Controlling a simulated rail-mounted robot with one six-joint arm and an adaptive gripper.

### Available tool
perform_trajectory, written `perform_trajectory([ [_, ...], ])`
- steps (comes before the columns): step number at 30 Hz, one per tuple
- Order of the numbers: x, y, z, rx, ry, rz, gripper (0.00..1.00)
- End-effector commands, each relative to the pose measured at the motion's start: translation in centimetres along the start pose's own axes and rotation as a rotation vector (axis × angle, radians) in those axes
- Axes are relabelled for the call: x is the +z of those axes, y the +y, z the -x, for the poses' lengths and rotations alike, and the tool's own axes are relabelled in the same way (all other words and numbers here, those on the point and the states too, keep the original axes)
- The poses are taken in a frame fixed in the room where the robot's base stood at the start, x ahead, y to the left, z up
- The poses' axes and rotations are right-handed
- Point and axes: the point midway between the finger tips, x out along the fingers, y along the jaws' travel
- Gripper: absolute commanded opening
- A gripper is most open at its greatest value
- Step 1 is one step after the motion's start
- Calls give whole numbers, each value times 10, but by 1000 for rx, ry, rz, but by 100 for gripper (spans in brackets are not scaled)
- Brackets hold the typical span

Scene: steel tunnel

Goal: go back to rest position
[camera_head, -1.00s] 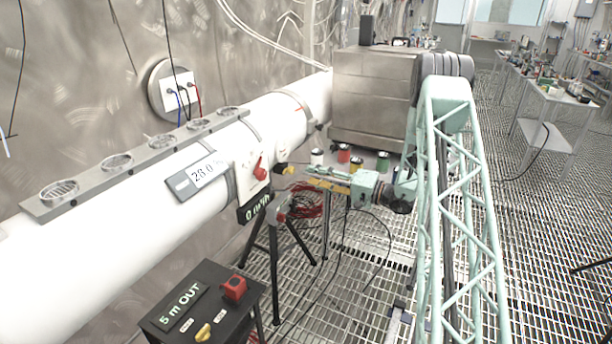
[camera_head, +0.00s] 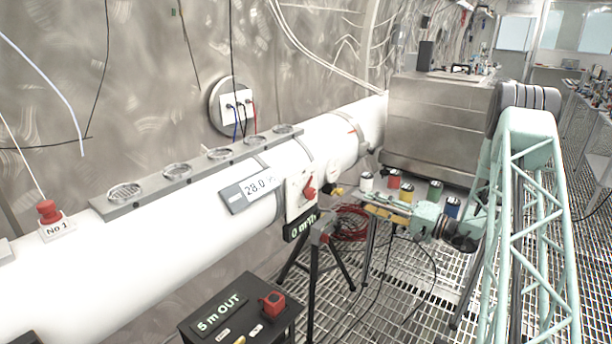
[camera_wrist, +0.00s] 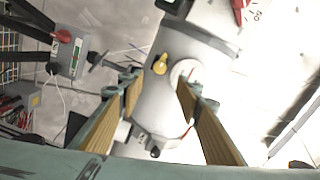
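My gripper (camera_head: 362,201) shows in the head view at the right of the white pipe (camera_head: 90,275), at the end of my pale green arm. It points left toward a small yellow knob (camera_head: 337,190) beside the red valve handle (camera_head: 309,190). In the wrist view, the two fingers of my gripper (camera_wrist: 158,82) are well apart, with yellow-brown inner pads. Between and beyond them is a grey-white fitting with a yellow knob (camera_wrist: 160,64). Nothing is visibly clamped. The exact gap to the fitting is hard to tell.
Several small pots (camera_head: 394,180) stand just behind my gripper, near a steel box (camera_head: 435,125). A tripod (camera_head: 322,240) and a black control box (camera_head: 240,315) stand below the pipe. Cables hang over the grating floor. The "No 1" red button (camera_head: 48,211) sits at the left.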

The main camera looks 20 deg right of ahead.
Motion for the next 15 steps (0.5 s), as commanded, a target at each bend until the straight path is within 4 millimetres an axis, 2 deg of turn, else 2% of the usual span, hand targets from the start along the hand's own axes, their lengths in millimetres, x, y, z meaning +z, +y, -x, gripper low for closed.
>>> perform_trajectory([
  [8, 4, -8, -4, 1, -17, -1, 32],
  [15, 25, -40, -20, 11, -89, -14, 32],
])
